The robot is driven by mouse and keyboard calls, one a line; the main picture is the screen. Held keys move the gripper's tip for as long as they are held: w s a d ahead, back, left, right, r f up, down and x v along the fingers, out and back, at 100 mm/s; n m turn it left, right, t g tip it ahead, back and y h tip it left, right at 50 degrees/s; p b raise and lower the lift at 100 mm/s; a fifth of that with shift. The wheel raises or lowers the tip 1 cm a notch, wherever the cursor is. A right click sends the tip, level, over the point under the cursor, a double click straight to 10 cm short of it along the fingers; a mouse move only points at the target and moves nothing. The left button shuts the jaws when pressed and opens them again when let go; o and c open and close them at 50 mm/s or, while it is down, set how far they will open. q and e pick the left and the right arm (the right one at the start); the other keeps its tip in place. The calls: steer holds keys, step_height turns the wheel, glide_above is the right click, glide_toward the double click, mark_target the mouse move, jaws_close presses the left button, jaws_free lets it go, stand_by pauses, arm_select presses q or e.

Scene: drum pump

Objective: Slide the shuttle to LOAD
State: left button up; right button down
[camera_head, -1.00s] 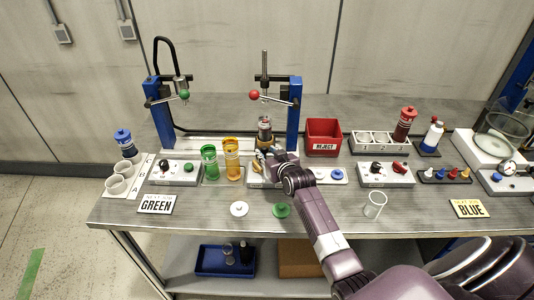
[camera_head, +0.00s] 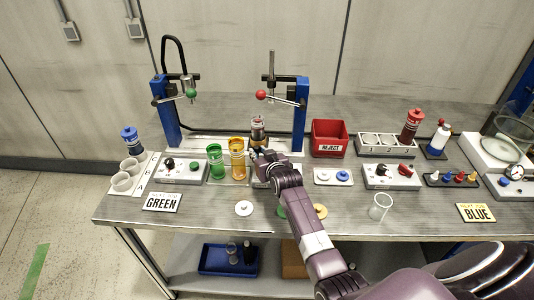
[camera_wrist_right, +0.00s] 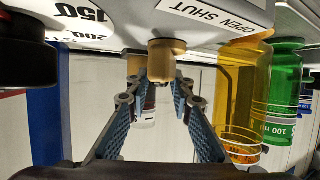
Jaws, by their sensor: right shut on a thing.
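The shuttle (camera_head: 258,146) is at the rail between the two blue posts, with a jar (camera_head: 257,128) standing upright on it. The jar is nearer the red-knobbed press than the green-knobbed one. In the right wrist view, the fingers (camera_wrist_right: 158,85) close around a tan knob (camera_wrist_right: 165,62), with part of the jar (camera_wrist_right: 146,108) behind. I cannot read a LOAD mark. My left gripper is not in view.
Green (camera_head: 216,162) and amber (camera_head: 237,160) beakers stand close left of my gripper. A box with a dial (camera_head: 180,168) is further left. The red reject bin (camera_head: 329,140) stands right of the press. A white disc (camera_head: 244,208) lies in front.

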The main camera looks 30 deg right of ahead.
steer(key=c, duration=1.7)
jaws_free()
steer(key=shift+d, duration=0.1)
steer(key=shift+s, duration=0.1)
steer(key=v, duration=1.2)
